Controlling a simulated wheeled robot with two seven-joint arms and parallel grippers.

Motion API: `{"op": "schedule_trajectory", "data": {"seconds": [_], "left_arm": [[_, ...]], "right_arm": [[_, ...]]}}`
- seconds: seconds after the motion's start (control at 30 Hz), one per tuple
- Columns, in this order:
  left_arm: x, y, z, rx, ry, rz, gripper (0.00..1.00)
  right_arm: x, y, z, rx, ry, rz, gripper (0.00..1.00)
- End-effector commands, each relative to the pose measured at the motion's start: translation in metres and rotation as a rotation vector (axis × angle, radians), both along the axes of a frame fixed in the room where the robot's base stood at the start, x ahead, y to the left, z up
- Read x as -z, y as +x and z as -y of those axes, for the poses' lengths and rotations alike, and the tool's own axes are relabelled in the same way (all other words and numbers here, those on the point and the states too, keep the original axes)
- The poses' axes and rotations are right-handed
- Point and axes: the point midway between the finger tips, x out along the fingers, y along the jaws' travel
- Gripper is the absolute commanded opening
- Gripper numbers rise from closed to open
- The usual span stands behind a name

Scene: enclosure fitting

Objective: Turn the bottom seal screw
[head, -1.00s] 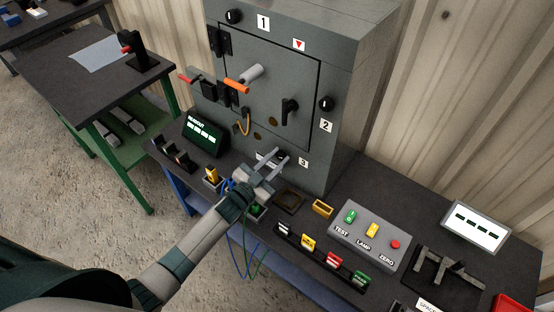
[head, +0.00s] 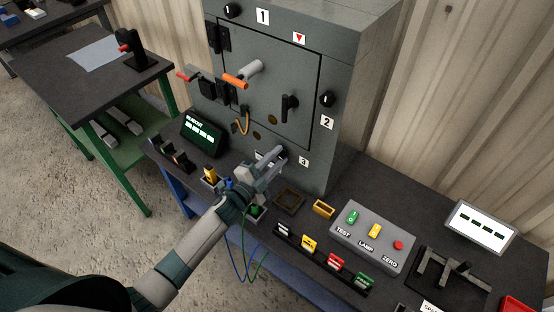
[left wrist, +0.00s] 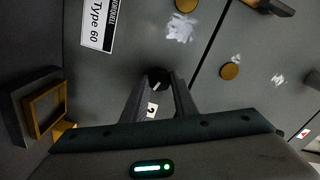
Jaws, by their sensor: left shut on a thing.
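The grey enclosure (head: 345,70) has a dark round seal screw beside each of the number plates 1 and 2: the top one (head: 232,10) and the side one (head: 327,98). Plate 3 (head: 303,161) is low on its front. My left gripper (head: 279,152) is at the enclosure's lower front, just left of plate 3. In the left wrist view its fingers (left wrist: 158,88) are shut on the dark round bottom seal screw (left wrist: 157,76), which has a pale slot mark. My right gripper is not in view.
The closed door has a black handle (head: 289,108) and an orange-gripped lever (head: 236,81).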

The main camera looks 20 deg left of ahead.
Motion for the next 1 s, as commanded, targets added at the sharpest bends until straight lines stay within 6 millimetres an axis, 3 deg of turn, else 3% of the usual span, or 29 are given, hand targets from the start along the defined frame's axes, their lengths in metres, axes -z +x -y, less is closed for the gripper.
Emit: {"op": "schedule_trajectory", "data": {"seconds": [0.53, 0.57, 0.6, 1.0], "left_arm": [[0.0008, -0.0006, 0.0004, 0.001, 0.033, 0.01, 0.03], [0.0008, -0.0006, 0.0004, 0.001, 0.033, 0.01, 0.33], [0.0008, -0.0006, 0.0004, 0.001, 0.032, 0.01, 0.42], [0.0007, -0.0021, -0.0005, 0.0, 0.031, 0.01, 0.44]], "right_arm": [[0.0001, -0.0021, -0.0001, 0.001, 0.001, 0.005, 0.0], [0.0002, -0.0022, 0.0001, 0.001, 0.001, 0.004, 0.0], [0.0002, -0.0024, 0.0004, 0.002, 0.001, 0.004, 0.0], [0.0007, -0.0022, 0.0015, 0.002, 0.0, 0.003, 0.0]]}}
